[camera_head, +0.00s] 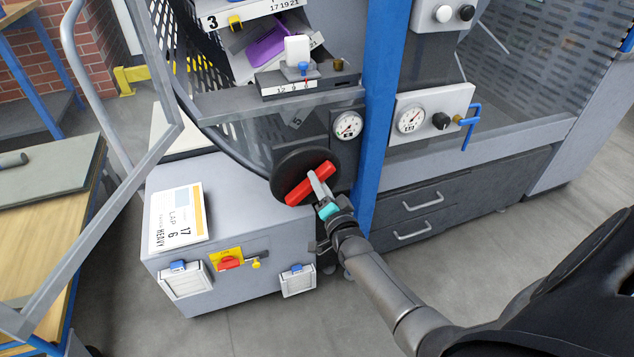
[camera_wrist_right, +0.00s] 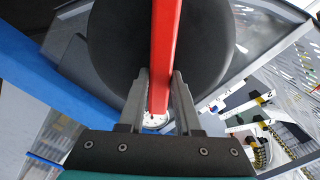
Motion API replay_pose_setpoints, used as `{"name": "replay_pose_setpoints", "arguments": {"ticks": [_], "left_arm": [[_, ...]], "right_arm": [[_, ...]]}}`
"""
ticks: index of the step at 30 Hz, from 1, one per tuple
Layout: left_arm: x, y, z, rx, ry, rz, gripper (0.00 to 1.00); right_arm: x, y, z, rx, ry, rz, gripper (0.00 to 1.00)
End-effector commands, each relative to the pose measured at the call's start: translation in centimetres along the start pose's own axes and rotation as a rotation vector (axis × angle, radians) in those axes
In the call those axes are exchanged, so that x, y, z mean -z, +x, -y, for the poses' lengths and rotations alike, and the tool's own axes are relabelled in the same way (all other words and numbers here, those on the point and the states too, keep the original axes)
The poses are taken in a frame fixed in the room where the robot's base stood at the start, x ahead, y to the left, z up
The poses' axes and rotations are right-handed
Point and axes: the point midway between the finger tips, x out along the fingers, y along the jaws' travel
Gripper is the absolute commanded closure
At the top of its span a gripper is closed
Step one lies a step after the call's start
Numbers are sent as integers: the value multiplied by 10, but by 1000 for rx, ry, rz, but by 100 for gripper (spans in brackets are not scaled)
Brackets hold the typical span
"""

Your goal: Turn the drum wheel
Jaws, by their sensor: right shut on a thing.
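The drum wheel (camera_head: 290,163) is a black disc with a red bar handle (camera_head: 298,190) across its face, on the front of the grey machine. In the head view the bar is tilted, its right end higher. My right gripper (camera_head: 317,184) is at the right part of the bar. In the right wrist view the black disc (camera_wrist_right: 110,50) fills the upper middle, and the red bar (camera_wrist_right: 165,50) runs down between the two fingers of my right gripper (camera_wrist_right: 158,98), which are shut on it. My left gripper is not in view.
A blue post (camera_head: 381,100) stands just right of the wheel. Gauges (camera_head: 347,125) sit above it. A grey cabinet with a label sheet (camera_head: 178,217) and a red switch (camera_head: 229,263) is below left. A wooden table (camera_head: 40,225) stands at the left.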

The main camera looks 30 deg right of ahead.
Motion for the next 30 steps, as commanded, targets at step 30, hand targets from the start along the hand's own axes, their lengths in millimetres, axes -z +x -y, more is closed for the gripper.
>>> {"name": "replay_pose_setpoints", "arguments": {"ticks": [30], "left_arm": [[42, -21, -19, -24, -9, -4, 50]], "right_arm": [[-5, -1, -15, -3, 657, 0, 100]]}}
